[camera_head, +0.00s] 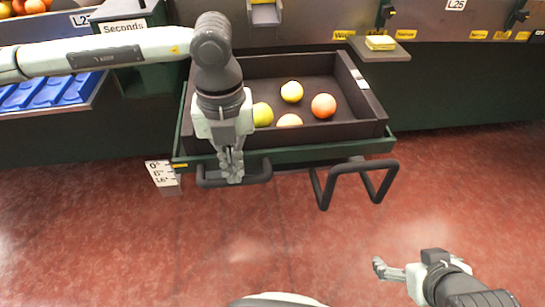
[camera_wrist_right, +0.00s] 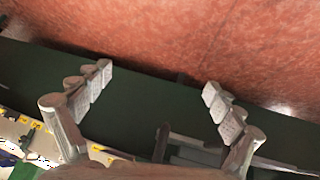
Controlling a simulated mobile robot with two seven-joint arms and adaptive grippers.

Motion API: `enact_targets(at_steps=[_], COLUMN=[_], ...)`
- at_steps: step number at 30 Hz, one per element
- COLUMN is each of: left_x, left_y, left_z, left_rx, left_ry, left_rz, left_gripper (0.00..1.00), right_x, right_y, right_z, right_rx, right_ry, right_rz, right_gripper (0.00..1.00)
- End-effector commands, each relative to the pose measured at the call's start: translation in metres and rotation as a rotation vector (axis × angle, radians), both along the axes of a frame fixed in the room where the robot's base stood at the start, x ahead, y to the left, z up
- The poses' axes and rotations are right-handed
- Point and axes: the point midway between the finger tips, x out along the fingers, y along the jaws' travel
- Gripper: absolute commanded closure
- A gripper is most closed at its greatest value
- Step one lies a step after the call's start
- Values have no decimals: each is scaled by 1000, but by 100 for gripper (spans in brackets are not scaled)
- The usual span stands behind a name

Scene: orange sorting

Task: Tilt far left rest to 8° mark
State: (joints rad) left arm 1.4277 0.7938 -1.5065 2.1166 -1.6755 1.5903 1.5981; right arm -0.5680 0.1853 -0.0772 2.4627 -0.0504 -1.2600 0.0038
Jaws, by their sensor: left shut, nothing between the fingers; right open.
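The green rest (camera_head: 330,149) holds a dark tray (camera_head: 365,100) with several yellow, green and orange fruits in it. A white angle scale (camera_head: 163,173) at its front left corner reads 0°, 8° and 16°. A yellow strip (camera_head: 180,165) on the rest's corner is about level with the 0° line. My left gripper (camera_head: 232,174) points down at the left dark handle (camera_head: 258,172), shut and holding nothing; it hides part of that handle, and I cannot tell whether they touch. My right gripper (camera_head: 383,268) is open and empty over the floor at lower right; its fingers show in the right wrist view (camera_wrist_right: 160,100).
A second dark handle (camera_head: 355,180) sticks out at the rest's front right. A small shelf with a yellow block (camera_head: 380,42) stands at the back right. Blue trays (camera_head: 45,93) lie at the left. The red floor (camera_head: 120,240) in front is clear.

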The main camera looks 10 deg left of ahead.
Motion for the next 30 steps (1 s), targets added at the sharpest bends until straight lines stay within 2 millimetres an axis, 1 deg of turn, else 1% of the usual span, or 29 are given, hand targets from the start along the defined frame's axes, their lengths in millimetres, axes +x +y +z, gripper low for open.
enact_targets(at_steps=[30], left_x=[1], left_y=[1], left_z=[-4], left_rx=[1], left_ry=[-1], left_rz=[2], left_gripper=[100], right_x=[7], right_y=[7], right_z=[7], right_rx=[14], right_ry=[-47], right_rz=[14], right_gripper=[7])
